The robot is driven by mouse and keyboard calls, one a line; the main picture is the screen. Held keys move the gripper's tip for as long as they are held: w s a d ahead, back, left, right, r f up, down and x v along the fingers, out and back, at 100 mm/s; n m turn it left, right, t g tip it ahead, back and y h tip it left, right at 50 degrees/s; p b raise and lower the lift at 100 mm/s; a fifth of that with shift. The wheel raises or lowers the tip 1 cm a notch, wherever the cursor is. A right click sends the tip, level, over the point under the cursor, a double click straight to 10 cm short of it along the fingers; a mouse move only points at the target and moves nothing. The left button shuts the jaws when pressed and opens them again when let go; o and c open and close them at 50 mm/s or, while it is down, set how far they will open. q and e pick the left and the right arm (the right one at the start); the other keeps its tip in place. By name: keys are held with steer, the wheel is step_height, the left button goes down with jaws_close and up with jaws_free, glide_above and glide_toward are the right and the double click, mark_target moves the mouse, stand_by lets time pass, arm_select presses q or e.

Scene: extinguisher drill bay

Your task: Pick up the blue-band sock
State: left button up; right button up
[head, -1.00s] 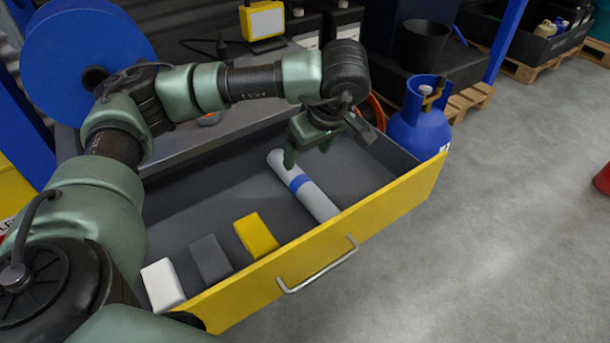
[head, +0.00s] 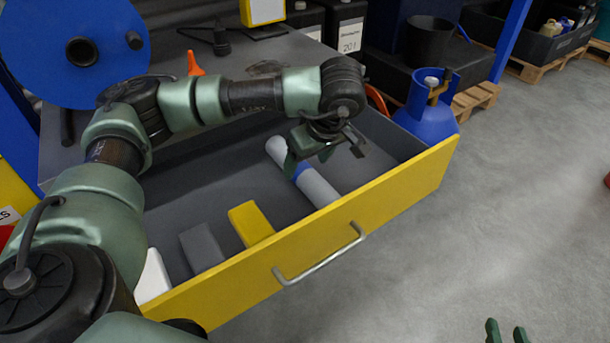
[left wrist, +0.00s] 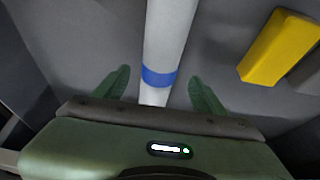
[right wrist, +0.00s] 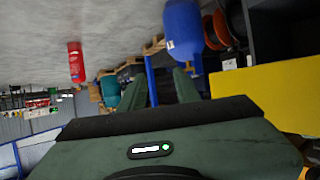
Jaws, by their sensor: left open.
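The blue-band sock, a pale rolled cylinder with a blue band (head: 317,187), lies in the open yellow-fronted drawer (head: 400,190). My left gripper (head: 323,160) is over it and hides part of the band. In the left wrist view the sock (left wrist: 168,35) runs between the two open fingers (left wrist: 158,80), with a gap on each side. Whether the fingertips reach down beside it I cannot tell. My right gripper (head: 507,332) shows only its fingertips at the bottom right, apart and empty, outside the drawer; it also shows in the right wrist view (right wrist: 163,85).
A yellow block (head: 250,223), a grey block (head: 201,247) and a white block (head: 153,277) lie in the drawer left of the sock. A blue gas cylinder (head: 428,112) stands beyond the drawer's right end. The floor at right is clear.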

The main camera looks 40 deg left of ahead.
mark_target(304, 167)
arm_select(q)
steer(key=b+x, duration=0.1)
steer(key=x, duration=0.3)
steer(key=shift+w+a+f, duration=0.2)
steer(key=shift+a+f, duration=0.1)
steer(key=shift+f, duration=0.05)
steer(key=c, duration=1.1)
jaws_close()
arm_select(e)
steer(key=w+a+r+t+y, duration=0.1)
steer(key=w+r+t, duration=0.2)
steer(key=r, duration=0.3)
steer(key=shift+w+a+r+t, duration=0.2)
steer(key=shift+w+a+t, duration=0.1)
steer(key=shift+t, duration=0.2)
